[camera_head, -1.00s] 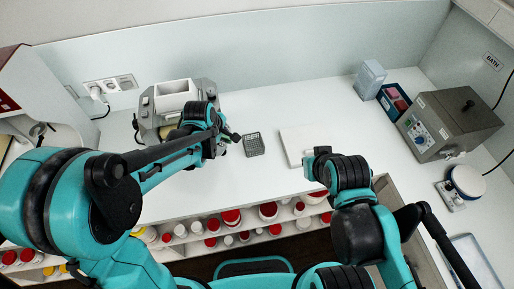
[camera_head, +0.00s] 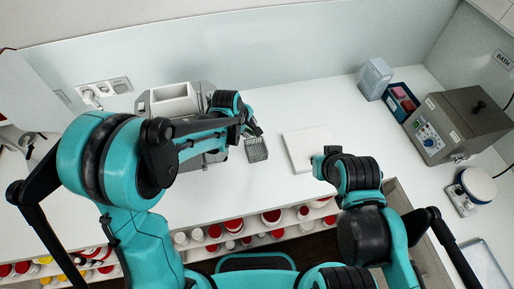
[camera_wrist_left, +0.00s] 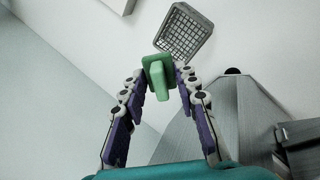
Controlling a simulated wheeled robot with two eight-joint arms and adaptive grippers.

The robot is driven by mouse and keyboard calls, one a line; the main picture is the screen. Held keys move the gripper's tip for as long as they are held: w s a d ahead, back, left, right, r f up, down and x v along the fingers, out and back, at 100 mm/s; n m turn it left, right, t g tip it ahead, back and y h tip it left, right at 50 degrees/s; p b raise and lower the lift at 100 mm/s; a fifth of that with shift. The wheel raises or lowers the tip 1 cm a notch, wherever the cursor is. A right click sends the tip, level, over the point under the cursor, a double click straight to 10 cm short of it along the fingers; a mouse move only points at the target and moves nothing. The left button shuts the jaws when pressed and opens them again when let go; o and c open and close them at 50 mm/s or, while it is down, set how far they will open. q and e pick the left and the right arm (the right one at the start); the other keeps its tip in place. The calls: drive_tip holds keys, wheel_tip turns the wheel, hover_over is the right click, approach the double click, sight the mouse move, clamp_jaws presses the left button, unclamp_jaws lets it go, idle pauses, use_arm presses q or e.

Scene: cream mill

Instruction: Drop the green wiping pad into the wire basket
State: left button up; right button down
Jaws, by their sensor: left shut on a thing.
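The wire basket (camera_head: 256,150) is a small grey mesh box on the white counter, just right of the grey machine. It also shows at the top of the left wrist view (camera_wrist_left: 184,32). My left gripper (camera_head: 254,130) is at the basket's far left edge in the head view. In the left wrist view its fingers (camera_wrist_left: 159,80) are shut on the green wiping pad (camera_wrist_left: 158,78), with the basket just beyond the pad. The pad is not made out in the head view. My right gripper (camera_head: 322,162) is beside the white board; its fingers are too small to read.
A white square board (camera_head: 303,146) lies right of the basket. The grey machine (camera_head: 175,102) stands left of it, close to my left arm. A grey bath unit (camera_head: 455,122) and a blue box with coloured items (camera_head: 401,101) stand at the right. Jars fill the shelf below.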

use_arm(q)
drive_tip(key=shift+s+f, duration=0.2)
drive_tip(key=shift+f, duration=0.2)
wheel_tip(320, 180, down, 5)
drive_tip(key=b, duration=0.3)
drive_tip(key=shift+r+b, duration=0.15)
drive_tip(key=shift+b, duration=0.15)
drive_tip(key=o, duration=1.1)
drive_tip(key=shift+r, duration=0.1)
drive_tip(key=v, duration=1.2)
